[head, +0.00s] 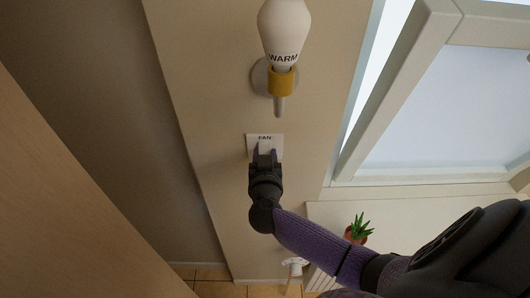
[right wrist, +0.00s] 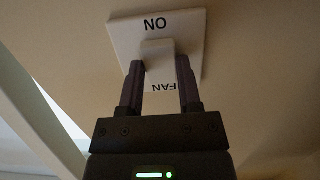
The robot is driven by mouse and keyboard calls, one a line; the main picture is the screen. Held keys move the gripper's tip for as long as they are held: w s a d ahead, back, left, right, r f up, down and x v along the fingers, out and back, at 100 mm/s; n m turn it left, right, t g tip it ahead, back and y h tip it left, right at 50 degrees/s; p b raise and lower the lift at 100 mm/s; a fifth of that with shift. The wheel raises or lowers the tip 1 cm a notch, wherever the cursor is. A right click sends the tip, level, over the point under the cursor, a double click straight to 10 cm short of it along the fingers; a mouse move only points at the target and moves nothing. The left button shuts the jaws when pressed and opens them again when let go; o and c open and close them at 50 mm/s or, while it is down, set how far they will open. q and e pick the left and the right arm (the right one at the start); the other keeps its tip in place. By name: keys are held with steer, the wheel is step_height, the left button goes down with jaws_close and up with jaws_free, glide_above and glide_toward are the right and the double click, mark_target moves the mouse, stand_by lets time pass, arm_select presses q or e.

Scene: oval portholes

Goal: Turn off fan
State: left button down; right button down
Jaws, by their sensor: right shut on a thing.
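The white fan switch plate (head: 252,141) is on the wall, with the word FAN along its upper edge in the head view. In the right wrist view the plate (right wrist: 119,38) appears upside down, with ON at its far end and FAN nearer my gripper. A pale toggle (right wrist: 158,51) stands out from its middle. My right gripper (head: 265,156) reaches up to the plate, and its dark fingers (right wrist: 159,78) are shut on the toggle from both sides. It hides the plate's lower part in the head view. My left gripper is out of view.
A white bulb-shaped lamp marked WARM (head: 284,30) sits in a yellow socket (head: 282,80) above the switch. A window (head: 440,110) is at the right, with a potted plant (head: 359,228) below it. A wooden panel (head: 60,210) fills the lower left.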

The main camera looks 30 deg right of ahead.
steer(key=shift+c, duration=1.4)
jaws_free()
steer(key=v, duration=1)
steer(key=shift+p, duration=0.4)
steer(key=shift+a, duration=0.1)
